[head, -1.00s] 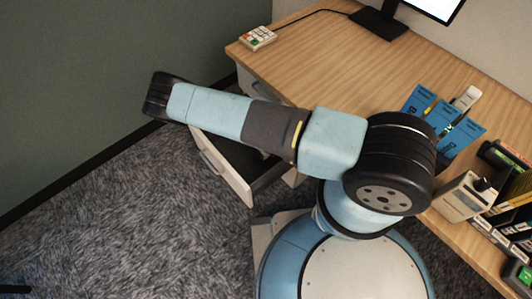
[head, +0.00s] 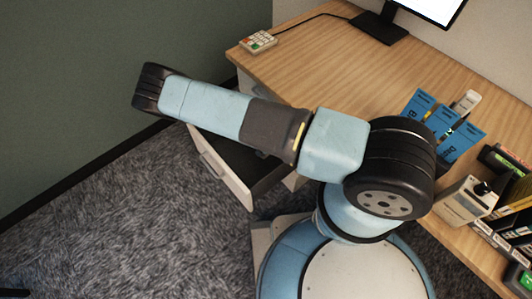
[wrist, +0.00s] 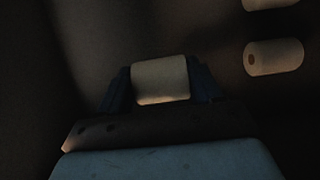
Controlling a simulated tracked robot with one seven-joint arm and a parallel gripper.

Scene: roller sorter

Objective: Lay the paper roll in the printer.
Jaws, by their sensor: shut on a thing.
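A pale paper roll (wrist: 160,80) sits between the two dark fingers of my gripper (wrist: 160,84) in the wrist view, and the gripper is shut on it. The surroundings there are dark, seemingly the inside of the open drawer (head: 226,172) under the desk. In the head view my arm reaches left over that drawer, and the gripper and the held roll are hidden. I cannot tell for sure which thing is the printer; a beige box with a black top part (head: 465,203) stands at the desk's right.
Two more pale rolls lie right of my gripper in the wrist view, one in full view (wrist: 274,57) and one cut off by the top edge (wrist: 268,3). The desk (head: 310,75) bears a keypad device (head: 258,42), a monitor and blue packets (head: 445,125). Its middle is clear.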

